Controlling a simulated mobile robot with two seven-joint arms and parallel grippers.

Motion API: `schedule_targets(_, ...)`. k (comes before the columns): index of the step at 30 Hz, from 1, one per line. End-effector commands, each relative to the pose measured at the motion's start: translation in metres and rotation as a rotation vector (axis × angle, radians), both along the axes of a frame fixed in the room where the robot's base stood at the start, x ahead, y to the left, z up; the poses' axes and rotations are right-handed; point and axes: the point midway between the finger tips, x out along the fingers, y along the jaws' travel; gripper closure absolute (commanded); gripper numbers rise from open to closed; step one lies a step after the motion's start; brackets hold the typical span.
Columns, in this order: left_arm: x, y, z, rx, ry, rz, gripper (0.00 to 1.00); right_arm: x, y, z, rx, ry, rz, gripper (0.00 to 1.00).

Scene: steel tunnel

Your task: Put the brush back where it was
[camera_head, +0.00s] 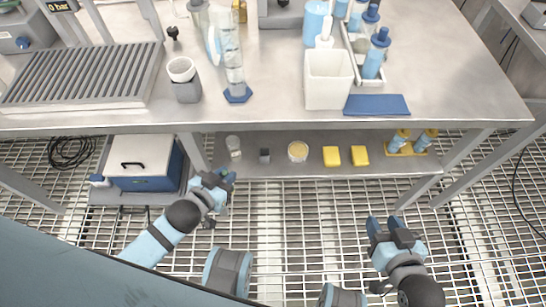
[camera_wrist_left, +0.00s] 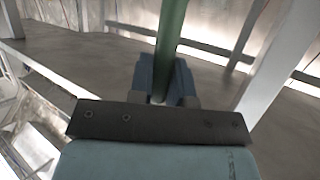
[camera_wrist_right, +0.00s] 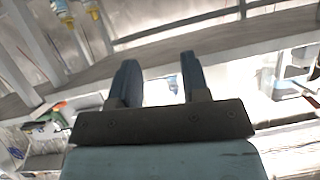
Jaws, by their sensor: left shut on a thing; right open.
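My left gripper (camera_head: 222,179) is low in front of the lower shelf, near the blue-and-white box. In the left wrist view the gripper (camera_wrist_left: 165,80) is shut on a green rod-like handle (camera_wrist_left: 171,30), which rises upward from between the fingers. It may be the brush's handle; its ends are hidden and no bristles show. My right gripper (camera_head: 386,222) is open and empty, in front of the lower shelf's right part; its spread fingers also show in the right wrist view (camera_wrist_right: 160,75). A white container (camera_head: 329,82) on the steel table holds a white upright object.
The steel table (camera_head: 270,112) carries a grooved grate (camera_head: 85,77), a white cup (camera_head: 182,70), a blue pad (camera_head: 376,105) and blue-capped bottles (camera_head: 376,52). The lower shelf (camera_head: 320,170) holds jars, yellow blocks and bottles. A blue-and-white box (camera_head: 143,165) stands left.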

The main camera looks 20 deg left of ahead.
Motion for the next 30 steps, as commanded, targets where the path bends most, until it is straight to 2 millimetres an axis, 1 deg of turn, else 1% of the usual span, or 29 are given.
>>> schedule_targets(1,-0.001,0.0,-0.01,0.001,0.001,-0.004,1.0,0.0,0.001,-0.006,0.002,-0.001,0.001,0.57)
schedule_targets(3,0.001,-0.001,-0.012,-0.001,0.0,-0.008,1.0,0.0,0.001,-0.006,0.005,-0.006,0.002,0.57)
schedule_targets(5,0.008,-0.003,-0.012,-0.001,-0.002,-0.009,1.0,0.001,0.002,-0.004,0.01,-0.016,0.004,0.57)
schedule_targets(8,0.029,-0.009,-0.011,-0.001,-0.005,-0.009,1.0,0.005,0.005,0.002,0.024,-0.045,0.008,0.57)
schedule_targets(12,0.066,-0.019,-0.012,-0.002,-0.005,-0.009,1.0,0.01,0.011,0.013,0.053,-0.099,0.016,0.57)
schedule_targets(18,0.117,-0.033,-0.012,-0.001,-0.002,-0.009,1.0,0.017,0.02,0.03,0.099,-0.179,0.028,0.57)
schedule_targets(24,0.159,-0.045,-0.013,-0.002,-0.002,-0.008,1.0,0.02,0.028,0.044,0.147,-0.25,0.041,0.57)
schedule_targets(27,0.175,-0.05,-0.014,-0.001,-0.001,-0.009,1.0,0.021,0.03,0.051,0.167,-0.281,0.044,0.57)
schedule_targets(28,0.172,-0.05,-0.024,0.0,0.004,-0.008,1.0,0.022,0.032,0.054,0.178,-0.302,0.048,0.57)
schedule_targets(30,0.171,-0.049,-0.035,0.0,0.005,-0.007,1.0,0.024,0.036,0.067,0.204,-0.351,0.06,0.57)
